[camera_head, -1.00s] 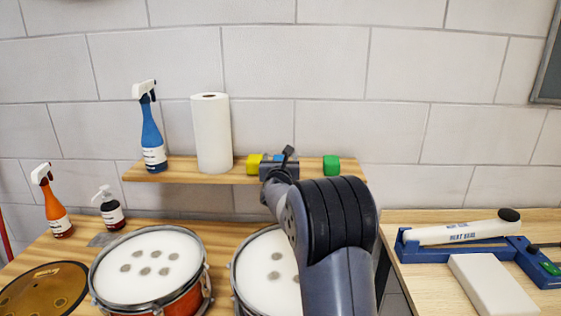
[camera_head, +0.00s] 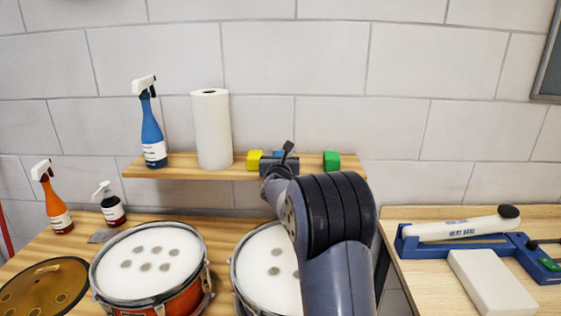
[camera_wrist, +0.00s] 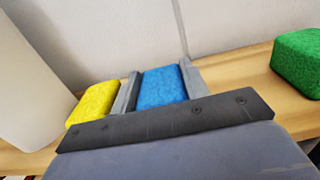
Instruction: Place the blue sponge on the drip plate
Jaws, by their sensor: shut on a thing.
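The blue sponge (camera_wrist: 162,87) is between the two grey fingers of my gripper (camera_wrist: 160,82) in the wrist view. My gripper is shut on it at the wooden shelf. In the head view the gripper (camera_head: 279,160) hides most of the blue sponge (camera_head: 278,154). I cannot tell whether the sponge touches the shelf. A flat grey plate (camera_head: 102,236), which looks like the drip plate, lies on the bench near the pump bottle. It is partly hidden by the left drum, far left of and below my gripper.
The shelf (camera_head: 190,174) also holds a yellow sponge (camera_head: 254,160), a green sponge (camera_head: 331,161), a paper roll (camera_head: 212,130) and a blue spray bottle (camera_head: 152,130). An orange spray bottle (camera_head: 54,205), the pump bottle (camera_head: 111,208) and drums (camera_head: 150,262) stand on the bench below.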

